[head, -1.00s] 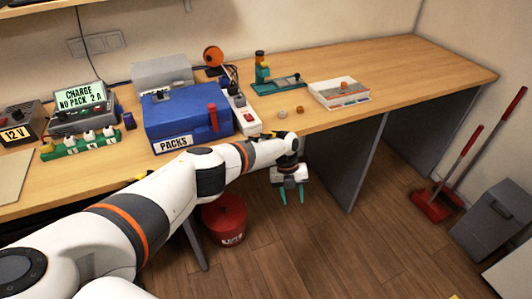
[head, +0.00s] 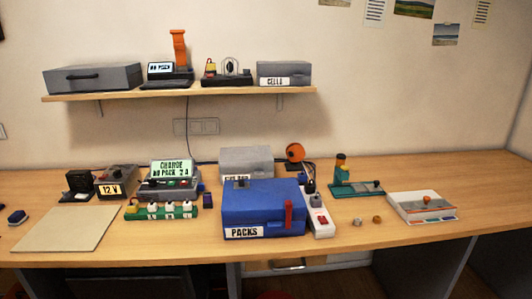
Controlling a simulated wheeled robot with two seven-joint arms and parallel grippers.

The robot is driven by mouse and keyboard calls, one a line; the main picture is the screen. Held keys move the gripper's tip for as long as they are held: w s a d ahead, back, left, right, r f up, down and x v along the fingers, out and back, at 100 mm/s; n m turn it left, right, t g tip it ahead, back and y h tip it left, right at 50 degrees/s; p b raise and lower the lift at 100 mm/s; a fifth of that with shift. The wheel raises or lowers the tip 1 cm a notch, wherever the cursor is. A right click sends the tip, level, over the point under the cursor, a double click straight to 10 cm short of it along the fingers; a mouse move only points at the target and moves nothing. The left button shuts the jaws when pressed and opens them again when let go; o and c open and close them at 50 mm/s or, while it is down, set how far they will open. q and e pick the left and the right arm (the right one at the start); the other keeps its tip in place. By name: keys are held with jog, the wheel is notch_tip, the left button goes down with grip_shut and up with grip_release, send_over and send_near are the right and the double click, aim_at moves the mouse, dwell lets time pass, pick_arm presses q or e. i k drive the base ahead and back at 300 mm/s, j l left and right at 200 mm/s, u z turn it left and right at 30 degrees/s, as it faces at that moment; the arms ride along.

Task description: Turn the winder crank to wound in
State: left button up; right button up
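An orange round reel (head: 295,152), which looks like the winder, stands at the back of the bench behind the blue PACKS box (head: 262,210). Its crank is too small to make out, so I cannot tell its position. Dark cables run from beside the reel down toward a white power strip (head: 321,217) with a red switch. Neither of my grippers is in view.
A grey box (head: 246,160) stands left of the reel. A green-based device (head: 355,188) and a white tray (head: 422,206) lie to the right. A charger (head: 170,180) and green strip (head: 161,211) are left. A shelf (head: 180,93) hangs above. The bench's right end is clear.

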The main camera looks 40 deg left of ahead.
aim_at(295, 152)
jog(key=i+l+u, duration=0.1)
jog(key=l+u, duration=0.4)
jog(key=u, duration=0.15)
jog(key=i+l+u, duration=0.1)
jog(key=l+u, duration=0.25)
jog(key=j, duration=0.1)
